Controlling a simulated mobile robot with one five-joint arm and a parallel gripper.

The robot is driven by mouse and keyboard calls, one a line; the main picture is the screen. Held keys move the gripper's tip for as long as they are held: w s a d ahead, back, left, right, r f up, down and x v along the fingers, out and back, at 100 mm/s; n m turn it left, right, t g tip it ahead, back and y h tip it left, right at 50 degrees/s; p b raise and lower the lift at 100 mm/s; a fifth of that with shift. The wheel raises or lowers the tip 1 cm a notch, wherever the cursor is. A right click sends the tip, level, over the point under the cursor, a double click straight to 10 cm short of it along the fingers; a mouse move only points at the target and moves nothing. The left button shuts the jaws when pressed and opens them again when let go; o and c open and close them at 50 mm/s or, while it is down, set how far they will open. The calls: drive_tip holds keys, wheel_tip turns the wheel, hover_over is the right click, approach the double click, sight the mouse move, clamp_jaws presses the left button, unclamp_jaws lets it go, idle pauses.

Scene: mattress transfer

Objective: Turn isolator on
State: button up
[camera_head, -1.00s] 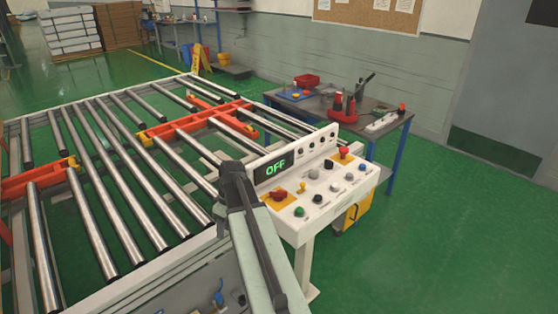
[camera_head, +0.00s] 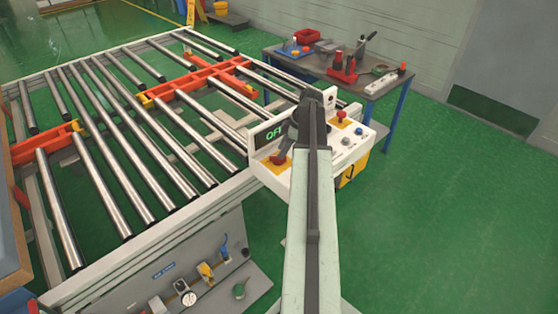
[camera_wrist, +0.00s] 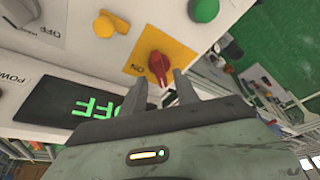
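The isolator is a red rotary knob (camera_wrist: 155,62) on a yellow plate with an ON label in the wrist view. In the head view the red knob (camera_head: 279,160) is at the left of the white control panel, partly covered by my arm. My gripper (camera_wrist: 160,91) is open, with its two dark fingers apart. The knob's near end lies between or just ahead of the fingertips; contact cannot be told. The display (camera_wrist: 88,103) reads OFF in green, and it also shows in the head view (camera_head: 271,135).
A yellow knob (camera_wrist: 108,24) and a green button (camera_wrist: 203,9) are close to the isolator. A roller conveyor (camera_head: 120,150) stands left of the panel. A table with tools (camera_head: 318,63) is behind it. Green floor (camera_head: 450,220) is clear on the right.

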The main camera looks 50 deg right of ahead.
drive_tip(key=b+x, duration=0.2)
drive_tip(key=x, duration=0.1)
drive_tip(key=shift+f, duration=0.25)
drive_tip(key=shift+r, duration=0.1)
clamp_jaws()
